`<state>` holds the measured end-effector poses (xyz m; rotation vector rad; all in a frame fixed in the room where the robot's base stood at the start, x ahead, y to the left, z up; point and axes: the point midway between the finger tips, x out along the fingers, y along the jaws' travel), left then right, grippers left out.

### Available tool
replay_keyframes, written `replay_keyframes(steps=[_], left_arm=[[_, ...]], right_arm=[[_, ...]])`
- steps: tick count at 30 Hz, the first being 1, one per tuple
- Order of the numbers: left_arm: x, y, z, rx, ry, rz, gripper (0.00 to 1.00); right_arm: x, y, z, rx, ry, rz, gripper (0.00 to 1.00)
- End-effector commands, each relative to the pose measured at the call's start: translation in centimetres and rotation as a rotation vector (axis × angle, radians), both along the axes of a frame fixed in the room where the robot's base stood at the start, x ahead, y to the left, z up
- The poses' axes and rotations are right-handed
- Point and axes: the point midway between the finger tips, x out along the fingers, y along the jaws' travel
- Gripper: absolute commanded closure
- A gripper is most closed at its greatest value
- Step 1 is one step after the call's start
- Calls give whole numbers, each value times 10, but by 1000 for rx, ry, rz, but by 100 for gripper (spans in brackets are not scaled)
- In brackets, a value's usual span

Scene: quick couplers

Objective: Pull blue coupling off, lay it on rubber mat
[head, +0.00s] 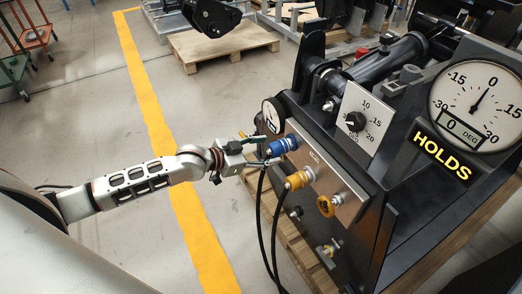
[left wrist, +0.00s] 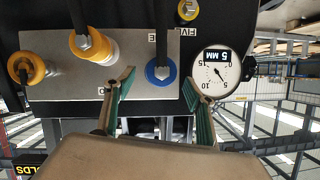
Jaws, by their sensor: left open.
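The blue coupling (head: 283,145) sits on the metal plate of the black machine, with a black hose at its end. My left gripper (head: 264,151) is open just in front of it, its arm reaching in from the left. In the left wrist view the blue coupling (left wrist: 161,75) shows end-on between the two spread green-padded fingers (left wrist: 157,87), with a gap on each side. I cannot tell how far the fingertips reach along it. I cannot make out a rubber mat. My right gripper is not in view.
A yellow coupling (head: 298,179) with a hose is beside the blue one, and an orange-yellow fitting (head: 326,205) is farther along the plate. Black hoses (head: 262,225) hang below. A round gauge (left wrist: 216,72) is close to one finger. The floor left of the machine is open.

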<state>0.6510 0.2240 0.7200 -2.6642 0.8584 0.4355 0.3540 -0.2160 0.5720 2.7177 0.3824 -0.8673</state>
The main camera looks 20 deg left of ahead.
Motion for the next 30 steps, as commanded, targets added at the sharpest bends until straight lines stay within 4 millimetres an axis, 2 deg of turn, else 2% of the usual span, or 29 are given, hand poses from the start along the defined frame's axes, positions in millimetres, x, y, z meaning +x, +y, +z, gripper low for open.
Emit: replay_keyframes(steps=[3,9,16,21,26,28,29,30], left_arm=[[14,-10,-11,-1,3,0,45],[31,-20,-18,0,3,1,45],[36,-24,-18,1,1,0,45],[36,-24,-18,0,0,0,45],[36,-24,-18,1,0,0,87],[36,-24,-18,1,0,0,90],[36,-24,-18,1,0,0,68],[36,-24,-18,1,0,0,78]], right_arm=[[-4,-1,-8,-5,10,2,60],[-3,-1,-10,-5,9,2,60],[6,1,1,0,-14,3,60],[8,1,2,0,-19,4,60],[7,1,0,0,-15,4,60],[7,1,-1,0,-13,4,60],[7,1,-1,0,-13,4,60],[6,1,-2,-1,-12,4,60]])
